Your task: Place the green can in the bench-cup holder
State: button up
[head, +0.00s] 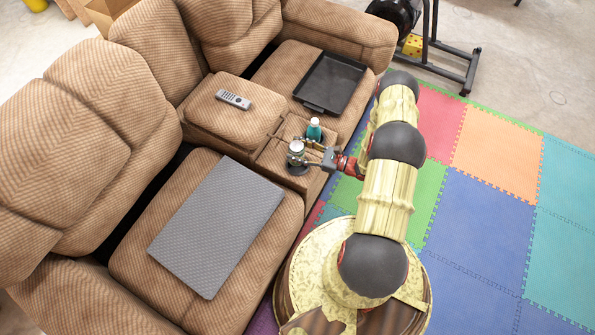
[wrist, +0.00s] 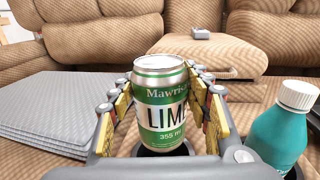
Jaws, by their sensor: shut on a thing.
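The green can (wrist: 162,112), with a silver top and LIME on its label, stands upright between the two fingers of my gripper (wrist: 163,82). In the head view the can (head: 296,149) is at the front of the sofa console, and my gripper (head: 304,155) reaches it from the right, shut on it. The dark round bench-cup holder (head: 297,169) shows directly below the can. In the wrist view its dark rim is partly hidden behind the can and gripper. I cannot tell whether the can's base is inside the holder or just above it.
A teal bottle (head: 314,130) with a white cap stands close beside my gripper; it is large at right in the wrist view (wrist: 281,128). A grey folded mat (head: 217,225), a remote (head: 233,99) and a black tray (head: 330,82) lie on the sofa (head: 120,95).

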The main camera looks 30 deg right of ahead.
notch_tip(320, 180, down, 10)
jog(key=b, duration=0.3)
jog(key=shift+s+f+b, duration=0.1)
jog(key=shift+b, duration=0.2)
jog(key=shift+f+b, duration=0.4)
jog(key=shift+b, duration=0.1)
